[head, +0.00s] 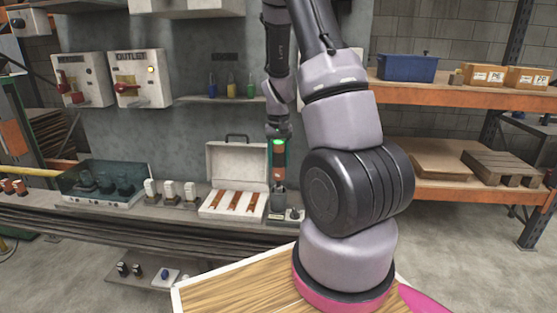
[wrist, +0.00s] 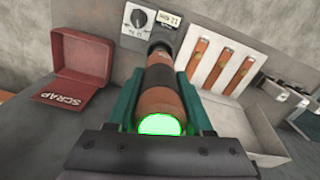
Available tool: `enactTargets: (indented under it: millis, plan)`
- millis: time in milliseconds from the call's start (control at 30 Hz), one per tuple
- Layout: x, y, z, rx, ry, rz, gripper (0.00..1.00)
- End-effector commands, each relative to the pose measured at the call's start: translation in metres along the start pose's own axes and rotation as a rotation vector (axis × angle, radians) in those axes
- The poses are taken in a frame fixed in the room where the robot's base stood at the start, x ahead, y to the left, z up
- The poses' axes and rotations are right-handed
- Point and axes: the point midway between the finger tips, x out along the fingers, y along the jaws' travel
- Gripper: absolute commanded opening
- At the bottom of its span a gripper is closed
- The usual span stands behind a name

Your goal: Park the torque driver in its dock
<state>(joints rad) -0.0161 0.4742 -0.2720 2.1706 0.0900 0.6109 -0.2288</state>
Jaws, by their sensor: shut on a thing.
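The torque driver (wrist: 163,87) has a brown body with a black band and a glowing green end. It also shows upright in the head view (head: 278,174). My gripper (wrist: 160,95) is shut on it, with a teal finger along each side. In the head view my gripper (head: 279,152) is above the bench, right of the open case. A dark grey cup-like holder (head: 278,200), seemingly the dock, stands directly below the driver. The driver's dark far end points towards a base with a dial (wrist: 139,18). I cannot tell whether its tip is inside the holder.
The open pale case (head: 232,205) with three brown strips stands close left of the holder. In the wrist view a red SCRAP box (wrist: 80,62) stands on the other side. Several switches and a clear-sided box (head: 100,185) stand further left on the bench.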

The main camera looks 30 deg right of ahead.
Motion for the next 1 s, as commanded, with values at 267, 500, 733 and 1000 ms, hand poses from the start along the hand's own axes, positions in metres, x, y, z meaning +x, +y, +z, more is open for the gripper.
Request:
enactTargets:
  millis: [267,500,733,1000]
  plan:
    - [0.003,0.0,0.0,0.0,0.001,0.0,0.0]
    - [0.005,0.0,-0.001,0.0,0.002,-0.001,0.0]
    - [0.008,0.0,0.0,0.001,0.001,-0.001,0.0]
    - [0.011,0.0,0.0,0.001,0.0,-0.001,0.0]
